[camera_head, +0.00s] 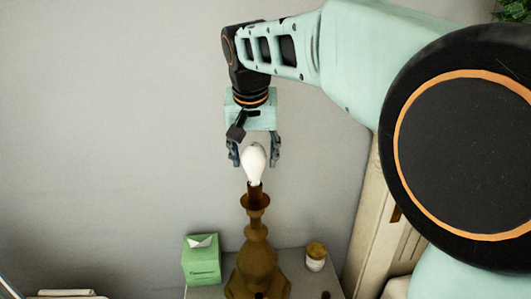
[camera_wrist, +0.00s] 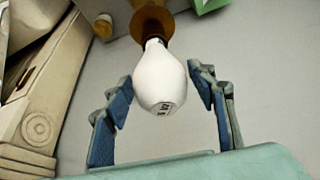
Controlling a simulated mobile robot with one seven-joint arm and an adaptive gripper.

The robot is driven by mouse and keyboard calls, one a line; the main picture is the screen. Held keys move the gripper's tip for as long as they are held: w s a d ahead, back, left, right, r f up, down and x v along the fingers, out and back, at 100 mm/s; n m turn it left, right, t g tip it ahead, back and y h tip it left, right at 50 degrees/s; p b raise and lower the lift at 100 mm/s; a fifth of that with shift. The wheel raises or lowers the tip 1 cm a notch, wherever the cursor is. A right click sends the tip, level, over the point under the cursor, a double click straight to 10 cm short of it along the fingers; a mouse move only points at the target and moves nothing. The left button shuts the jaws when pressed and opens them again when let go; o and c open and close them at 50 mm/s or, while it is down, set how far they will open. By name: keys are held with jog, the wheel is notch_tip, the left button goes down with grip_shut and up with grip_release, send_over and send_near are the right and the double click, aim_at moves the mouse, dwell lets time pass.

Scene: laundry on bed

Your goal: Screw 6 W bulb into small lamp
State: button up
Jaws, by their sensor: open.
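A white bulb (camera_head: 254,163) stands upright at the top of the brown lamp (camera_head: 257,255), its base at the socket. I cannot tell whether its thread is engaged. My gripper (camera_head: 254,160) points down from above, with its two fingers on either side of the bulb's upper part. In the wrist view the bulb (camera_wrist: 160,78) lies between the blue finger pads, with a gap on both sides. The gripper (camera_wrist: 162,92) is open and not touching the bulb. Small dark print shows on the bulb's end, too small to read. The lamp's socket cup (camera_wrist: 152,22) shows behind it.
The lamp stands on a nightstand (camera_head: 208,292). A cream carved piece of furniture (camera_head: 372,225) stands at the right. The wall area at left is clear.

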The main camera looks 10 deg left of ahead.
jog(key=shift+n+y+p, duration=0.35)
jog(key=shift+n+y, duration=0.35)
jog(key=shift+n, duration=1.1)
jog(key=shift+n+g+y+p, duration=0.3)
jog(key=shift+n+g, duration=0.1)
jog(key=shift+n, duration=0.5)
jog(key=shift+a+n+g+y+p, duration=0.1)
jog(key=shift+n+g+y+p, duration=0.25)
jog(key=shift+n, duration=0.9)
jog(key=shift+n+g+y+p, duration=0.25)
jog(key=shift+n+g+p, duration=0.15)
jog(key=shift+n, duration=0.85)
jog(key=shift+c, duration=0.4)
jog(key=c, duration=0.9)
jog(key=shift+m+t, duration=0.45)
jog(key=shift+m, duration=0.75)
jog(key=shift+m+h, duration=0.4)
jog(key=shift+m, duration=0.2)
jog(key=shift+t, duration=0.3)
